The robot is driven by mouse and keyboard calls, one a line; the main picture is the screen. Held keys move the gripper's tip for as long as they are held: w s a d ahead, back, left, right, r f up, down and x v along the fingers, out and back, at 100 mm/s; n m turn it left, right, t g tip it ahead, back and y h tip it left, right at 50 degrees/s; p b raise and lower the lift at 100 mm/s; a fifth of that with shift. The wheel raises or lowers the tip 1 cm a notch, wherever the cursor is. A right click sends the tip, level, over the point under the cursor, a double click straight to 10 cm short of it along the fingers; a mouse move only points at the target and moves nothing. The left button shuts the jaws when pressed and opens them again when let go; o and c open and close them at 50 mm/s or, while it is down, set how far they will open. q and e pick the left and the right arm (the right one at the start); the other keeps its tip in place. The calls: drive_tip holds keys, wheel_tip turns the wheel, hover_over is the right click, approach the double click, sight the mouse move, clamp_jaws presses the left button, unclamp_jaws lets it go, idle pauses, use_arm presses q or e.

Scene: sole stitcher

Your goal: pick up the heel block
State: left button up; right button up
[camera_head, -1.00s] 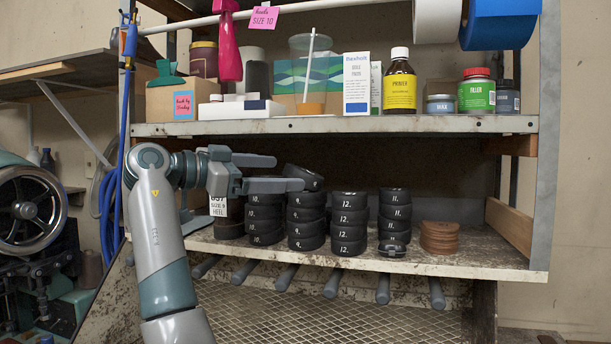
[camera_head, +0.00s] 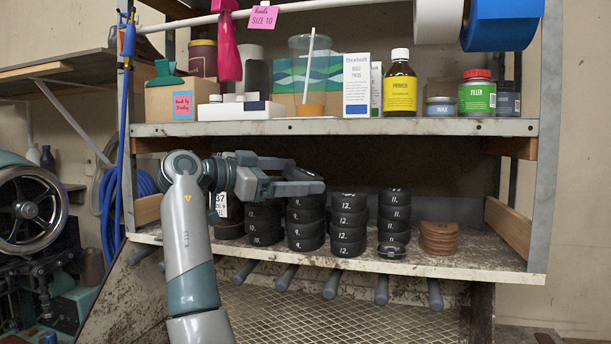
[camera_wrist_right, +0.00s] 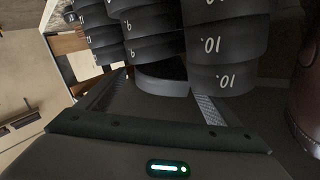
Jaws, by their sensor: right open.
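Black heel blocks with white numbers stand in several stacks on the lower shelf in the head view. The stacks include one marked 9 (camera_head: 306,229), one marked 12 (camera_head: 348,232) and one marked 11 (camera_head: 394,226). My right gripper (camera_head: 309,175) is open, its fingers pointing right at the top of the 9 stack. In the right wrist view a dark heel block (camera_wrist_right: 165,78) lies between the open fingers (camera_wrist_right: 157,102), with blocks marked 10 (camera_wrist_right: 222,48) close by. I cannot tell whether the fingers touch it. My left gripper is out of view.
The upper shelf (camera_head: 330,128) holds bottles, boxes and jars close above my right arm. Brown discs (camera_head: 438,238) are stacked to the right on the lower shelf (camera_head: 480,262). Bare shelf lies beyond them.

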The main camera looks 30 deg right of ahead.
drive_tip(key=shift+c, duration=0.3)
drive_tip(key=c, duration=1.2)
drive_tip(key=shift+r, duration=0.1)
drive_tip(key=shift+d+r+b, duration=0.1)
drive_tip(key=shift+r+b, duration=0.25)
drive_tip(key=shift+r, duration=0.1)
drive_tip(key=shift+s+a, duration=0.2)
drive_tip(key=shift+a, duration=0.05)
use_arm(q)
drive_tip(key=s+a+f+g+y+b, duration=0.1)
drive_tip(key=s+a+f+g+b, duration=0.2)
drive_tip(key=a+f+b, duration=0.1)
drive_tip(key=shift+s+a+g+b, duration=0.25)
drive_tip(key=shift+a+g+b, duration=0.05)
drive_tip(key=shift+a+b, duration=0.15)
use_arm(e)
drive_tip(key=s+a, duration=0.3)
drive_tip(key=a, duration=0.1)
drive_tip(key=s+a, duration=0.8)
drive_tip(key=a, duration=0.1)
drive_tip(key=shift+s+a+r, duration=0.1)
drive_tip(key=shift+s+r, duration=0.1)
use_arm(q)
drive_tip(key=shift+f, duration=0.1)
